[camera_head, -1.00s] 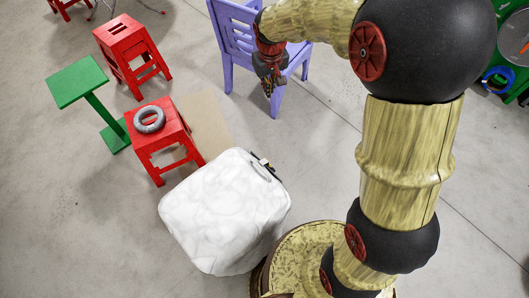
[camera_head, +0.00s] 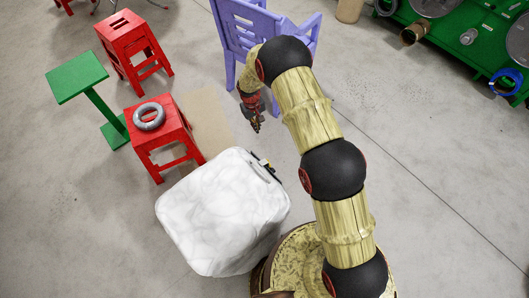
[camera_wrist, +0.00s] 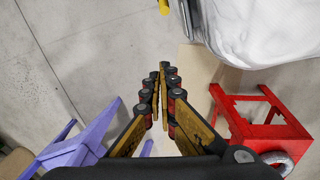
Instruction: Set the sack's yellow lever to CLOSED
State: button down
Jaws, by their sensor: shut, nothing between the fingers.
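The sack (camera_head: 215,215) is a bulky white, marbled block standing in the lower middle of the head view. It also shows at the top right of the wrist view (camera_wrist: 265,25). A small dark fitting (camera_head: 263,163) sits on its upper right edge. The yellow lever (camera_wrist: 164,6) shows in part at the top edge of the wrist view, beside the sack; its setting cannot be read. My gripper (camera_head: 257,130) is shut and empty, pointing down, just beyond the fitting and apart from it. Its fingertips (camera_wrist: 163,66) are together in the wrist view.
A purple chair (camera_head: 235,45) stands behind my gripper. A red stool (camera_head: 172,128) with a grey ring (camera_head: 149,116) stands left of it, near the sack. Another red stool (camera_head: 125,35) and a green stand (camera_head: 77,76) are farther left.

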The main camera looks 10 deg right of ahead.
notch_tip(320, 180, down, 9)
jog(key=shift+s+a, duration=0.15)
jog(key=shift+s, duration=0.3)
notch_tip(320, 180, down, 10)
jog(key=d+b, duration=0.1)
jog(key=b, duration=0.2)
jog(key=shift+s+d+r, duration=0.25)
jog(key=shift+s+r, duration=0.05)
jog(key=shift+s, duration=0.35)
jog(key=shift+s+d+r, duration=0.2)
jog(key=shift+s+r, duration=0.05)
jog(key=shift+s, duration=0.35)
jog(key=shift+s+d+r, duration=0.25)
jog(key=shift+s+r, duration=0.05)
jog(key=shift+s, duration=0.35)
jog(key=shift+r, duration=0.1)
